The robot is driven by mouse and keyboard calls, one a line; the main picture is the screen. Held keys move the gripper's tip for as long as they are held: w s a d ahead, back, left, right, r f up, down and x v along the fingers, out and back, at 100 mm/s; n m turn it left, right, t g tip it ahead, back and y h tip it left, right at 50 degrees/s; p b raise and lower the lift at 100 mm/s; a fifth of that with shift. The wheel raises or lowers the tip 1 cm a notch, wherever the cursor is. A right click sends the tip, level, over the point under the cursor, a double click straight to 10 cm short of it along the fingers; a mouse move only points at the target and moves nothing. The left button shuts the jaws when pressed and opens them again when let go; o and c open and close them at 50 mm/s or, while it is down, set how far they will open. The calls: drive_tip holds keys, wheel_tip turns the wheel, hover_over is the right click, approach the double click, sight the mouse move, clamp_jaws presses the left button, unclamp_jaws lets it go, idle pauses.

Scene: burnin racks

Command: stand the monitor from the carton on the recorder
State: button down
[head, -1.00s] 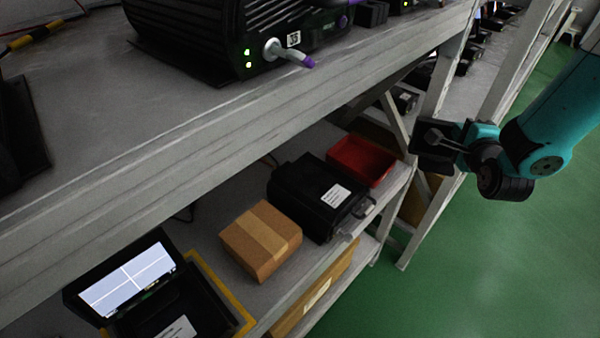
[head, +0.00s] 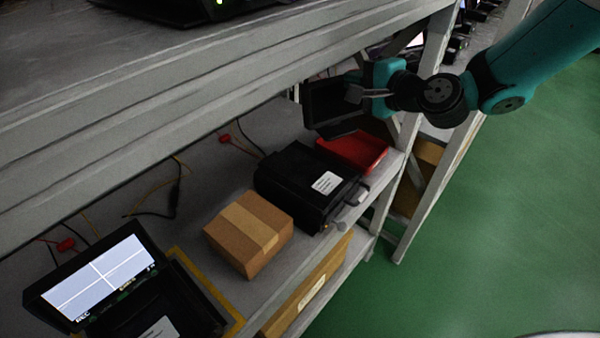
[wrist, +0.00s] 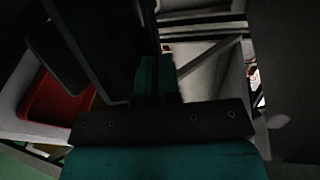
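My gripper (head: 372,92) is at the upper right of the head view, with its fingers close together on a dark flat monitor (head: 326,103). The monitor is held tilted above the back of the red tray, apart from the black box. It also shows as a dark panel in the wrist view (wrist: 100,40), beside my fingers (wrist: 157,75). A black box with a white label (head: 292,182), seemingly the recorder, sits on the lower shelf with nothing on its top. A closed, taped brown carton (head: 232,244) stands to its left.
The red tray (head: 362,158) is right of the black box; it also shows in the wrist view (wrist: 58,112). Another black unit with a lit screen (head: 105,277) is at lower left. The upper shelf edge (head: 230,85) overhangs; a rack post (head: 385,205) stands right. Cables lie behind.

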drive_tip(key=s+a+r+n+g+y+b, duration=0.25)
drive_tip(key=s+a+n+g, duration=0.2)
drive_tip(key=a, duration=0.35)
wheel_tip(320, 180, down, 9)
drive_tip(key=b, duration=0.1)
drive_tip(key=shift+s+r+y, duration=0.15)
drive_tip(key=shift+s+y, duration=0.05)
drive_tip(key=shift+y, duration=0.25)
drive_tip(key=shift+d, duration=0.1)
drive_tip(key=shift+f+b, duration=0.2)
drive_tip(key=shift+b, duration=0.15)
drive_tip(key=c, duration=1.3)
unclamp_jaws()
drive_tip(key=shift+c, duration=0.2)
drive_tip(key=shift+r, duration=0.1)
